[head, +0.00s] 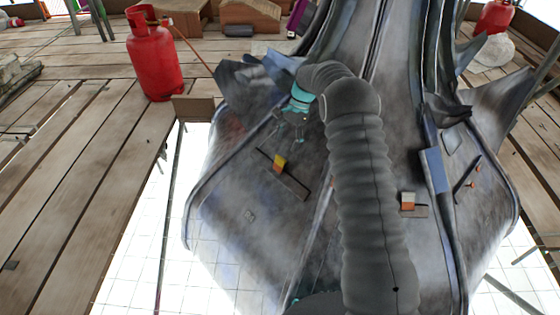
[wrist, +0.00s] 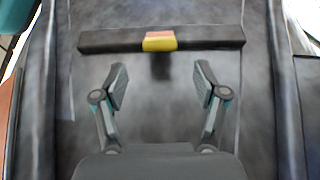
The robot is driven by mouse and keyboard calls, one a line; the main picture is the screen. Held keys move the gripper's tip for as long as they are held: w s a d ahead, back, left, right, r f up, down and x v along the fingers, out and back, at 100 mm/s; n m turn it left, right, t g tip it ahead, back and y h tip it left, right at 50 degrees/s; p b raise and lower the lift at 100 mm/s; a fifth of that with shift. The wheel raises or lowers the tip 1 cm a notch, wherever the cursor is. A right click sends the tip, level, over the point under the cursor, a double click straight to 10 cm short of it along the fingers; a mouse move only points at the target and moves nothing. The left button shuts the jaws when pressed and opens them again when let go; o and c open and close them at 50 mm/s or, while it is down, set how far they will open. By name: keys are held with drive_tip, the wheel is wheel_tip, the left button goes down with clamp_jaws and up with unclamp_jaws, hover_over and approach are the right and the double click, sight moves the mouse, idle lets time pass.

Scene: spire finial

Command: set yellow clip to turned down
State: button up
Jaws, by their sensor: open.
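The yellow clip (head: 280,162) sits on a dark bar (head: 294,184) fixed across the left face of the grey metal spire. In the wrist view the clip (wrist: 159,42) shows an orange band above a yellow band, at the middle of the bar (wrist: 210,38). I cannot tell from this which way the clip is turned. My gripper (wrist: 160,76) is open and empty. Its two fingers point toward the bar, one on each side of the clip's line, with a gap before the clip. In the head view my gripper (head: 299,132) is small, just above the clip.
An orange and white clip (head: 407,201) sits on a second bar on the spire's right face, near a blue plate (head: 434,170). Pointed metal leaves jut out above. A red gas cylinder (head: 154,55) stands on the planks at left. A white helmet (head: 495,50) lies at right.

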sight(280, 159)
drive_tip(key=x, duration=0.8)
drive_tip(key=shift+f, duration=0.3)
